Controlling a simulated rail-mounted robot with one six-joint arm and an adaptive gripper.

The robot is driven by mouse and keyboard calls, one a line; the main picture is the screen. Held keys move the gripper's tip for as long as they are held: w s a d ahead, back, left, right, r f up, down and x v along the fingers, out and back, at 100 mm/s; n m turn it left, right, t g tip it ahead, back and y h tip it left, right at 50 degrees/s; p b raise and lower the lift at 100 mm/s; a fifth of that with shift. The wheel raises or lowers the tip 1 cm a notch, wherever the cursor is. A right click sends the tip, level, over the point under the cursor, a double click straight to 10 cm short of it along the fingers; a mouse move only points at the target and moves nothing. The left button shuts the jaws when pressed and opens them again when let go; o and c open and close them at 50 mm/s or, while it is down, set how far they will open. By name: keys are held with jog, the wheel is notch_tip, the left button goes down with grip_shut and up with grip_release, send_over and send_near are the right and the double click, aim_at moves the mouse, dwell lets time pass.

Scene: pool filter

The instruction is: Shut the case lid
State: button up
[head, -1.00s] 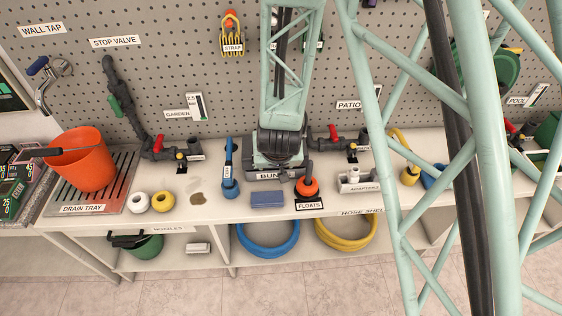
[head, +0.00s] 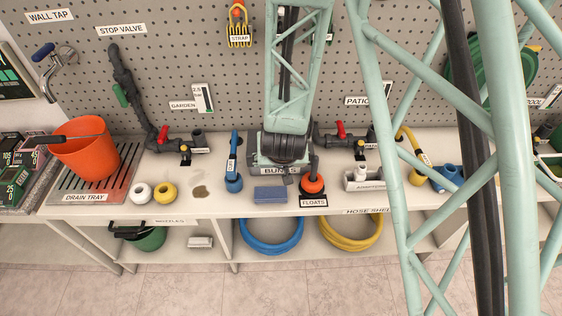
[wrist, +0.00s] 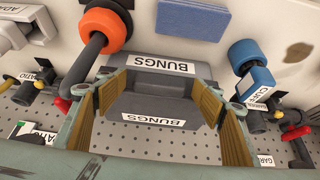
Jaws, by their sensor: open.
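The grey case labelled BUNGS (head: 262,166) stands on the counter, mostly hidden under the end of my arm in the head view. In the wrist view, its labelled front (wrist: 200,69) shows near the top. A darker grey panel with a second BUNGS label, apparently the lid (wrist: 150,105), shows below it. I cannot tell the lid's exact angle. My gripper (wrist: 157,90) is open, its tan-padded fingers on either side of the case and lid. Contact cannot be made out. In the head view the gripper is at the case, its fingers largely hidden.
An orange float (head: 313,184) on a bent grey pipe stands close right of the case. A blue cuff fitting (head: 233,182) stands to the left, and a blue block (head: 270,194) lies in front. The pegboard (head: 220,60) rises behind. An adapters tray (head: 362,182) is farther right.

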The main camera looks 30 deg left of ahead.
jog(key=shift+r, duration=0.1)
jog(key=v, duration=1.2)
dwell(0.6)
jog(key=shift+a+r, duration=0.15)
dwell(0.5)
